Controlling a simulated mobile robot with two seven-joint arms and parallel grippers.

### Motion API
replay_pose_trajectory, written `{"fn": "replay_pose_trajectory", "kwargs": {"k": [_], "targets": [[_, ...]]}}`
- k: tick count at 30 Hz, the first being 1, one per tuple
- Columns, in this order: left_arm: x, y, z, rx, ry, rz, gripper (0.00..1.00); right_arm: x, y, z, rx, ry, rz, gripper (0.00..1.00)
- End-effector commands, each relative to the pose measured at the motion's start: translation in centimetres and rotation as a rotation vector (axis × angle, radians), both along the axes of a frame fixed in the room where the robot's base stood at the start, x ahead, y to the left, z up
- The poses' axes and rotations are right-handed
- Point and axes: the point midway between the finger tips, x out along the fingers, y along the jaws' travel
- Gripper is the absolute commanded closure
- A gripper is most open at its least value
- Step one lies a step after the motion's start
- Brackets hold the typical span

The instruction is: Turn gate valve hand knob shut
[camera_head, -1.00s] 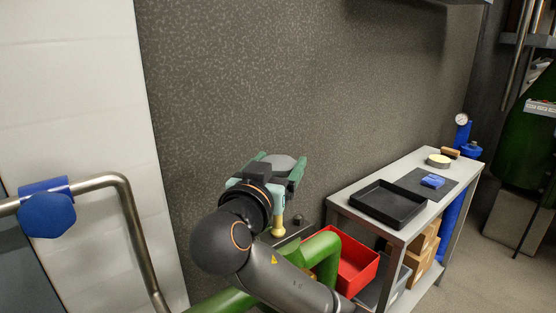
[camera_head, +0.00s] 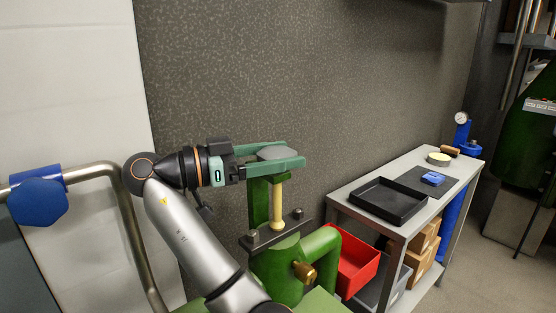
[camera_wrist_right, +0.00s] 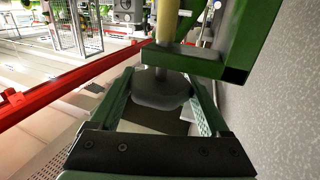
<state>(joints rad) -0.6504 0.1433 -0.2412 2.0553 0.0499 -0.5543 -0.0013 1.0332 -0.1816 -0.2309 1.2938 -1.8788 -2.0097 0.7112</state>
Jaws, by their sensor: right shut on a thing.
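The gate valve (camera_head: 275,268) is a green body with a black flange plate, a green upright bracket and a pale yellow stem (camera_head: 279,200). Its round grey hand knob (camera_head: 272,153) sits at the top of the stem. My right gripper (camera_head: 290,154) reaches in from the left, level, with its green fingers on either side of the knob, shut on it. In the right wrist view the knob (camera_wrist_right: 160,92) lies between the two fingers, with the stem and green bracket beyond it. My left gripper is in neither view.
A metal pipe (camera_head: 128,215) with a blue fitting (camera_head: 38,202) runs at the left. A speckled dark wall stands behind the valve. At the right, a grey table (camera_head: 345,203) holds a black tray (camera_head: 388,200) and small items. A red bin (camera_head: 355,262) is below it.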

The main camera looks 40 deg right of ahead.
Motion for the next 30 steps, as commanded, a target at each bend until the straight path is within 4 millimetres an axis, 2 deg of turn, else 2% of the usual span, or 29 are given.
{"fn": "replay_pose_trajectory", "kwargs": {"k": [12,29,30], "targets": [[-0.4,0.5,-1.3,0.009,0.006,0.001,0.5,-0.1,-0.1,0.1,0.0,-0.005,-0.167,0.76],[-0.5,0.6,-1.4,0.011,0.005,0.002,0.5,-0.1,0.0,0.2,-0.007,-0.001,-0.187,0.76],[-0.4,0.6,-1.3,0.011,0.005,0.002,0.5,-0.1,0.0,0.2,-0.006,0.0,-0.187,0.19]]}}
